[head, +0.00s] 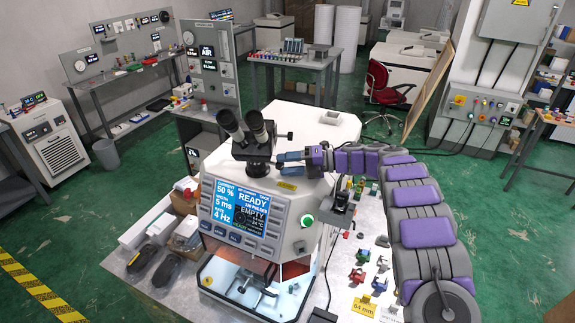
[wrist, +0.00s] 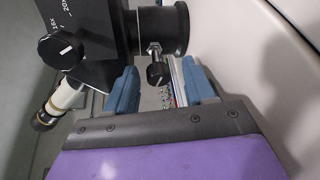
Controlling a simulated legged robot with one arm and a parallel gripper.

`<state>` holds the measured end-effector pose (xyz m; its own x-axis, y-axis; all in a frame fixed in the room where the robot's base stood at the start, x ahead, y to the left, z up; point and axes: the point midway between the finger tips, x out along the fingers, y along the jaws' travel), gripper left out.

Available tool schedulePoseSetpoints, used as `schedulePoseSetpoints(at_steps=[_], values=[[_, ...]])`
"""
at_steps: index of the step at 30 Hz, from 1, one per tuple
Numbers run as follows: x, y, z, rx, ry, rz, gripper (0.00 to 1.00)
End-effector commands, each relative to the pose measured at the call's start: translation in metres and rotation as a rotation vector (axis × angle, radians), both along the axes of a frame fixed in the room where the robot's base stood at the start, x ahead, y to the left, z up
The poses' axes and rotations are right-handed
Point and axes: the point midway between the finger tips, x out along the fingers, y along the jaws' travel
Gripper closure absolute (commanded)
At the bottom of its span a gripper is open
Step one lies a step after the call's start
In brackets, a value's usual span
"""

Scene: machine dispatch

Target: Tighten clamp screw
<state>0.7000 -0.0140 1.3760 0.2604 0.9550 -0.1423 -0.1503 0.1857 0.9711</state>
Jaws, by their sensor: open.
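The clamp screw (wrist: 158,74) has a dark knurled knob on a bright shank. It sticks out from the round black collar (wrist: 162,30) of the microscope. In the wrist view the knob shows between the two blue fingertips of my gripper (wrist: 160,88), with gaps on both sides. My gripper is open and holds nothing. In the head view my gripper (head: 291,161) reaches in from the right, just beside the binocular microscope (head: 257,140) on top of the white machine (head: 275,197). How far the knob sits in depth between the fingers is hard to tell.
The machine's display (head: 240,207) reads READY and EMPTY. The machine's pale housing (wrist: 265,60) rises close to the right finger in the wrist view. Small coloured parts (head: 358,276) lie on the bench to the right. A red chair (head: 385,82) stands behind.

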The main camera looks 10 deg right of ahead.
Motion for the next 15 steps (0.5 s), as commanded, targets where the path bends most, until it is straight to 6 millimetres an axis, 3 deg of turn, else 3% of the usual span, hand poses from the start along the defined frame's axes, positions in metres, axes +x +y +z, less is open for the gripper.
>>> schedulePoseSetpoints(at_steps=[8, 15], values=[[-0.001, -0.004, 0.001, 0.000, -0.001, 0.000, 0.46], [-0.011, -0.044, 0.005, 0.004, -0.001, -0.001, 0.46]])
